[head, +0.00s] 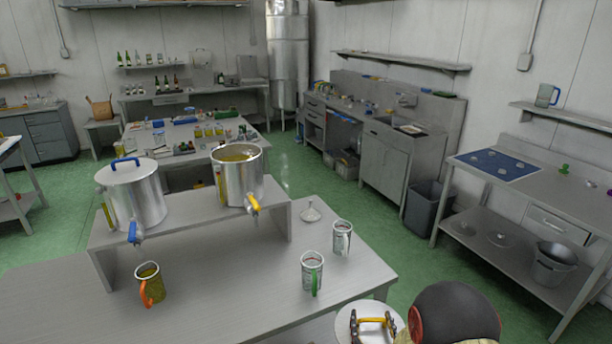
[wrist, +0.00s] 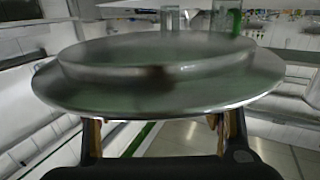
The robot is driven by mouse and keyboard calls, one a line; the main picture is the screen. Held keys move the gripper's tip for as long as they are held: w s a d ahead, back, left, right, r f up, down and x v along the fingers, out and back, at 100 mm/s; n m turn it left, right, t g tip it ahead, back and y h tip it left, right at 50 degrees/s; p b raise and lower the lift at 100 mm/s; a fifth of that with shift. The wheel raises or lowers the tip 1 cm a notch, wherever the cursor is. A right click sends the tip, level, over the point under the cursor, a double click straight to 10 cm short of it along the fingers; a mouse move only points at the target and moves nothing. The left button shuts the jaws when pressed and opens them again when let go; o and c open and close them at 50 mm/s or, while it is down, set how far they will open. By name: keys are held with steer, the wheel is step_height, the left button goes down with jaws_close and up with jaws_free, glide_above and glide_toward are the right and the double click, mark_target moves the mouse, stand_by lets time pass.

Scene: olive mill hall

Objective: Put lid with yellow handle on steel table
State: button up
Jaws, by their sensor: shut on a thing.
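The lid (head: 343,321) is a pale steel disc with a yellow handle (head: 373,321), at the bottom of the head view. My gripper (head: 375,325) is shut on the handle. In the wrist view the lid (wrist: 160,88) spans the picture beyond my fingers (wrist: 160,135), and orange-yellow shows at both. The steel table (head: 225,295) lies ahead and left in the head view. The lid appears by its near right corner; its height above the table cannot be told. My arm hides part of the lid.
On the table are an orange-handled jug (head: 149,284), a green-handled jug (head: 312,274), another jug (head: 342,238) and a small funnel (head: 311,212). A raised shelf (head: 185,228) bears a blue-handled lidded pot (head: 138,198) and an open pot (head: 240,178). Bare tabletop shows between the jugs.

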steer(key=shift+f, duration=0.8)
steer(key=s+f, duration=0.4)
steer(key=f, duration=0.1)
steer(key=shift+s+f, duration=0.4)
steer(key=shift+f, duration=0.1)
